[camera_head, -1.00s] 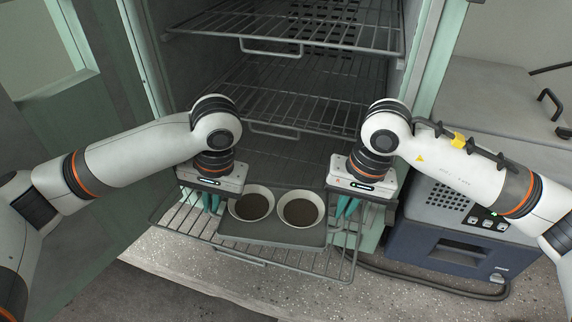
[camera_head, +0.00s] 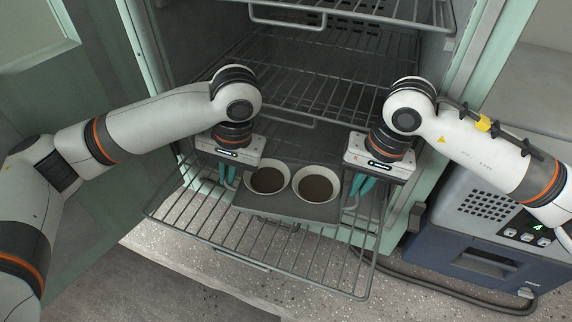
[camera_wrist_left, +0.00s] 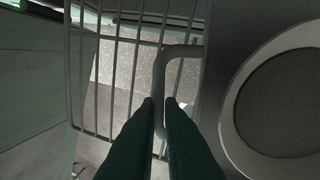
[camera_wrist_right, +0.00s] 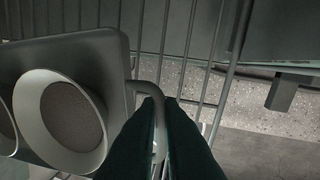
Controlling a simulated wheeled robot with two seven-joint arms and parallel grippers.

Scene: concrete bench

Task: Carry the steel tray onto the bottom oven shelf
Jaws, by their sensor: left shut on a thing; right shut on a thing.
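The steel tray (camera_head: 290,209) is a grey flat tray at the bottom oven shelf (camera_head: 200,226), a wire rack pulled out of the oven. Two white bowls with dark contents stand on it, a left bowl (camera_head: 267,179) and a right bowl (camera_head: 317,184). My left gripper (camera_head: 227,183) is shut on the tray's left handle, which shows in the left wrist view (camera_wrist_left: 160,85). My right gripper (camera_head: 357,191) is shut on the tray's right handle, which shows in the right wrist view (camera_wrist_right: 152,90). I cannot tell whether the tray touches the rack.
Upper wire shelves (camera_head: 330,60) hang inside the oven above the arms. The open green door (camera_head: 95,190) stands at the left. A blue and grey machine (camera_head: 480,245) stands on the right, with a hose along the speckled bench (camera_head: 195,262).

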